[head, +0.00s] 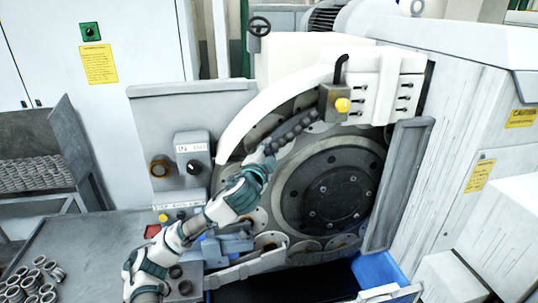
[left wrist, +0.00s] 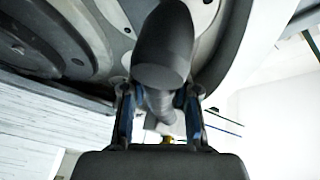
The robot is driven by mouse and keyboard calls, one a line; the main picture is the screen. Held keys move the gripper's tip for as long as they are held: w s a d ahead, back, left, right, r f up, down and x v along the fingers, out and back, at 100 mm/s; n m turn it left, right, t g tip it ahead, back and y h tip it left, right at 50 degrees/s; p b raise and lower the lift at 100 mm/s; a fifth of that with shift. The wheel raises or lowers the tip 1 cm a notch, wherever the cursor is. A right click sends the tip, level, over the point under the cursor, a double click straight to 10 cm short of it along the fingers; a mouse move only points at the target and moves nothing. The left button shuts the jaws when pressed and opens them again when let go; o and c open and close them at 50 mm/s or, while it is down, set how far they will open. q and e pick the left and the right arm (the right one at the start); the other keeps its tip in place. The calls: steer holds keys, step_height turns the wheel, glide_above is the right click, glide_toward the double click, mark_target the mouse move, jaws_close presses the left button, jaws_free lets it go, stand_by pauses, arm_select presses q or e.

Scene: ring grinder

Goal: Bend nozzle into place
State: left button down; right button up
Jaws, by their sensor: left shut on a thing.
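The nozzle (head: 290,133) is a dark, segmented, flexible hose in the head view. The end points toward the wrist camera. My right gripper is not in view.
The large round grinding disc (head: 330,190) lies behind the nozzle, under a white curved guard (head: 262,108). A grey open door panel (head: 398,185) stands at right. Control boxes (head: 192,155) stand at left. Metal rings (head: 35,280) lie on the table at lower left.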

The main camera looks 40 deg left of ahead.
arm_select(q)
steer(key=shift+w+d+f+n+t+y+b, duration=0.3)
steer(key=shift+n+y+b, duration=0.25)
steer(key=shift+n+b, duration=0.8)
steer(key=shift+w+d+f+n+t+y+b, duration=0.15)
steer(key=shift+w+f+n+t+y+b, duration=0.25)
steer(key=shift+n+b, duration=0.9)
steer(key=shift+w+d+f+n+t+y+b, duration=0.1)
steer(key=shift+d+f+n+t+y+b, duration=0.2)
steer(key=shift+n+y+b, duration=0.95)
steer(key=shift+h+b, duration=0.5)
steer(key=shift+h, duration=0.1)
steer(key=c, duration=0.8)
jaws_free()
steer(key=shift+a, duration=0.1)
steer(key=shift+c, duration=0.2)
steer(key=shift+f, duration=0.1)
